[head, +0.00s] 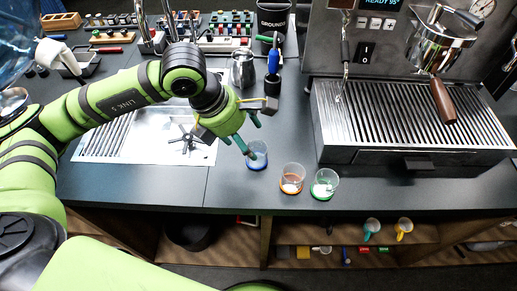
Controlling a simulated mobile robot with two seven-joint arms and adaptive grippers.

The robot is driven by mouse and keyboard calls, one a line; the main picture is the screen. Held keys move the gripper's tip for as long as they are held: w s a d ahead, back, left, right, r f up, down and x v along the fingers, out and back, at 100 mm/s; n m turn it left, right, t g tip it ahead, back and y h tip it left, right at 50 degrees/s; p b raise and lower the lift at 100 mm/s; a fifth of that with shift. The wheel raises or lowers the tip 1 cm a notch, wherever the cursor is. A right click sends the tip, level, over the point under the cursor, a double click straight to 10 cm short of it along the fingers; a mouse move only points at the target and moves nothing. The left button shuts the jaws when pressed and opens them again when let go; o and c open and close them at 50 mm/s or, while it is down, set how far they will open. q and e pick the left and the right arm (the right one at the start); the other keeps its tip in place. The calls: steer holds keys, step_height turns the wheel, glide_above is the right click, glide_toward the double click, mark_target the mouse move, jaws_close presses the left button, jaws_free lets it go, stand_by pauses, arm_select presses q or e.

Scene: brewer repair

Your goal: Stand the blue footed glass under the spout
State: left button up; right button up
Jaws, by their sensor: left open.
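The blue footed glass (258,158), clear with a blue base, stands upright on the dark counter at its front middle. My left gripper (252,138) is open, with its fingers just above and behind the glass's rim; one fingertip overlaps the glass in the picture, and I cannot tell whether it touches. The espresso machine's portafilter (432,62), with a brown handle, hangs over the slatted drip tray (385,120) at the right. The spout under it is hard to make out. My right gripper is not in view.
An orange-based glass (292,178) and a green-based glass (324,184) stand close to the right of the blue one, near the counter's front edge. A metal pitcher (243,68) and a sink (150,145) lie behind and left. The drip tray is clear.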

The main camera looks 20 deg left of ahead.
mark_target(257, 148)
arm_select(q)
steer(key=shift+w+d+f+p, duration=0.15)
steer(key=shift+d+f+p, duration=0.35)
steer(key=shift+f+p, duration=0.15)
steer(key=shift+w+d+f+p, duration=0.15)
steer(key=shift+d+f+p, duration=0.3)
steer(key=shift+f+p, duration=0.15)
steer(key=x, duration=0.2)
steer(key=shift+w+f, duration=0.15)
steer(key=shift+f, duration=0.15)
steer(key=c, duration=1.2)
steer(key=shift+c, duration=0.5)
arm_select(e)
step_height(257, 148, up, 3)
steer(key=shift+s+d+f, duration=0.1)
arm_select(q)
steer(key=shift+r, duration=0.1)
